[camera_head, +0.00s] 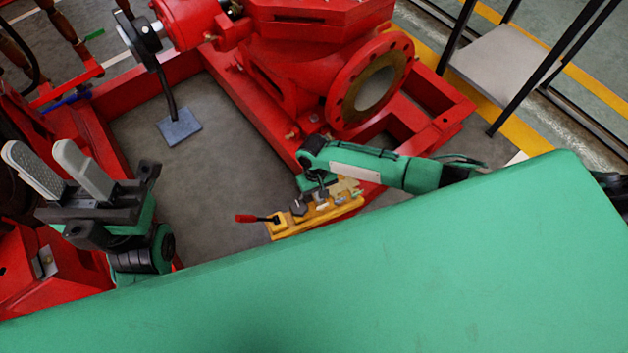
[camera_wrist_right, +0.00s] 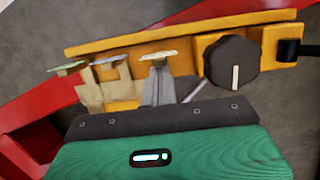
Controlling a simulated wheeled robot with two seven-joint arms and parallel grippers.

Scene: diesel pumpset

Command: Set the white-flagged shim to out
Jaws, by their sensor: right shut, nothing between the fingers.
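A yellow fixture (camera_head: 318,217) (camera_wrist_right: 130,40) carries a row of small beige shims with coloured flags. In the right wrist view a green flag (camera_wrist_right: 68,68) is leftmost, a pale bluish flag (camera_wrist_right: 108,60) is beside it, and a whitish flag (camera_wrist_right: 158,56) is nearest the knob. The whitish one looks like the white-flagged shim, its body mostly hidden behind my fingers. My right gripper (camera_wrist_right: 158,72) is shut and empty, its fingertips just at the whitish flag; contact is unclear. It also shows over the fixture in the head view (camera_head: 323,192). My left gripper (camera_head: 38,150) is open and empty at far left.
A dark round knob (camera_wrist_right: 232,62) with a white mark sits on the fixture beside the shims. A red-handled lever (camera_head: 257,218) sticks out at its left end. The red pump frame (camera_head: 250,110) stands behind; grey floor lies open to the left of the fixture.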

